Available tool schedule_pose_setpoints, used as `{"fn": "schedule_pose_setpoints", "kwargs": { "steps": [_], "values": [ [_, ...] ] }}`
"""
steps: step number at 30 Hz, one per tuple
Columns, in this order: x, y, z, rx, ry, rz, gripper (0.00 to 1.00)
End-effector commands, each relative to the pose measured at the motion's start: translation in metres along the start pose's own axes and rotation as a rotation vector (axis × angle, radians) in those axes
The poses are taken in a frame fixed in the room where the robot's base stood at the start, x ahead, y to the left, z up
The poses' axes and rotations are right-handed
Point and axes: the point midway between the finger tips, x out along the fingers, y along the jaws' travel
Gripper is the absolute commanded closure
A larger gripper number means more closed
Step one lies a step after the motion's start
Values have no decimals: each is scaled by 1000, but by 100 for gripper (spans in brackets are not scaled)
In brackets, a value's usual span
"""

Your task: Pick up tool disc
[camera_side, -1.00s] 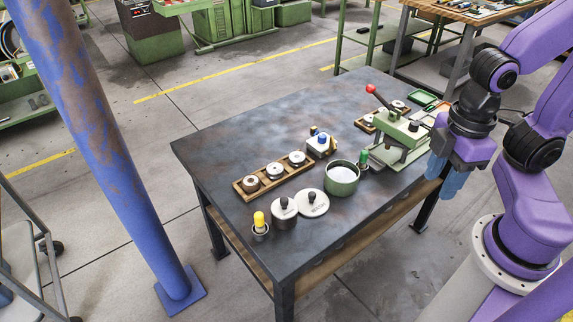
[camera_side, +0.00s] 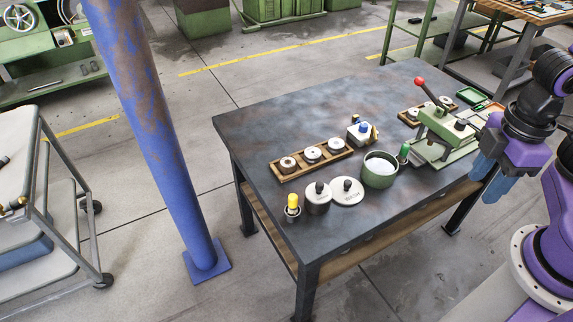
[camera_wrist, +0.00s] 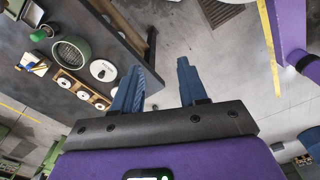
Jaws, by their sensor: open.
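The tray also shows in the wrist view (camera_wrist: 73,90), left of my fingers. I cannot tell which disc is the tool disc. A second wooden tray (camera_side: 409,120) with discs is partly hidden behind the green lever press (camera_side: 445,135). My gripper (camera_side: 490,190) hangs at the table's right edge, apart from the discs. In the wrist view my gripper (camera_wrist: 160,66) has its blue fingers wide apart, with nothing between them.
A green bowl (camera_side: 380,182), two round knobbed pieces (camera_side: 318,204) (camera_side: 348,198), a yellow-topped piece (camera_side: 292,208), a green-topped piece (camera_side: 403,152) and a blue-knobbed block (camera_side: 360,137) surround the tray. The table's left rear (camera_side: 270,120) is clear. A blue column (camera_side: 160,130) stands left.

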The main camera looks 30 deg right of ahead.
Motion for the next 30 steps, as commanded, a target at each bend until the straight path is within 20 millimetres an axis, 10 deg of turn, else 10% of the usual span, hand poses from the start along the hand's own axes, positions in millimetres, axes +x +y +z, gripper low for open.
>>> {"fn": "schedule_pose_setpoints", "kwargs": {
  "steps": [11, 16, 30],
  "values": [
    [0, 0, 0, 0, 0, 0, 57],
    [0, 0, 0, 0, 0, 0, 11],
    [-4, 12, -29, 108, -3, 1, 11]
  ]
}}
